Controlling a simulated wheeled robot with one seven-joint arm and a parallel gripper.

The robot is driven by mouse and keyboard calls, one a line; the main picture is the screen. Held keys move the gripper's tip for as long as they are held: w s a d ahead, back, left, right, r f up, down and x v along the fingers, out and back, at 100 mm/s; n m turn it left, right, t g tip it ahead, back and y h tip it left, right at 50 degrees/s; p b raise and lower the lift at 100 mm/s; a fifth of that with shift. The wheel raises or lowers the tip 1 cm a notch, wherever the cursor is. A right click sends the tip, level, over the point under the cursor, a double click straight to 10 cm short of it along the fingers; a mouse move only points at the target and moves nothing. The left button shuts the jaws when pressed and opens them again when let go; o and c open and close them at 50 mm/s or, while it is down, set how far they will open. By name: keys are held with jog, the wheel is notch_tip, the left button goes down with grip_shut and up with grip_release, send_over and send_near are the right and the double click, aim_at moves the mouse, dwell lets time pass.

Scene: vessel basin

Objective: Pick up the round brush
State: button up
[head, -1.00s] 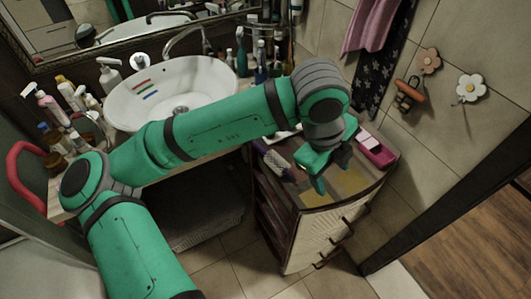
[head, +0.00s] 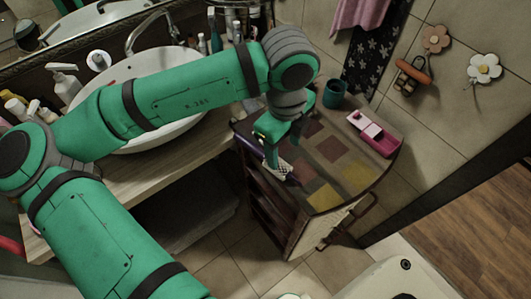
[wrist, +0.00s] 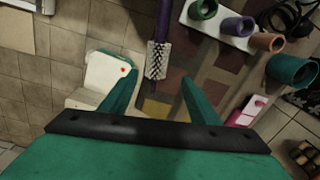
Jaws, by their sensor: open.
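The round brush has a purple handle and a pale bristled head. In the wrist view the brush (wrist: 157,58) lies on the cabinet top, its bristled end pointing towards my gripper (wrist: 157,80). The two open fingers are on either side of the line of the brush, with the bristled end centred between their tips. In the head view the brush (head: 281,171) is at the left edge of the cabinet top, partly hidden by my gripper (head: 273,158). I cannot tell whether the fingers touch it; nothing is held.
The cabinet top (head: 327,150) has coloured squares. A teal cup (head: 334,93) and a pink-and-white box (head: 375,133) stand towards its back and right. A white holder (wrist: 215,35) with several coloured rings lies near the brush. The sink (head: 150,115) is to the left.

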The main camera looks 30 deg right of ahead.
aim_at(282, 166)
jog(key=f, duration=0.2)
jog(key=shift+s+a+f, duration=0.1)
jog(key=shift+s+f, duration=0.2)
jog(key=shift+s, duration=0.1)
jog(key=shift+w+f, duration=0.15)
jog(key=shift+f, duration=1.2)
jog(key=shift+w+f, duration=0.1)
jog(key=shift+f, duration=1.25)
jog(key=c, duration=1.3)
jog(key=shift+o, duration=0.2)
jog(key=shift+r, duration=0.1)
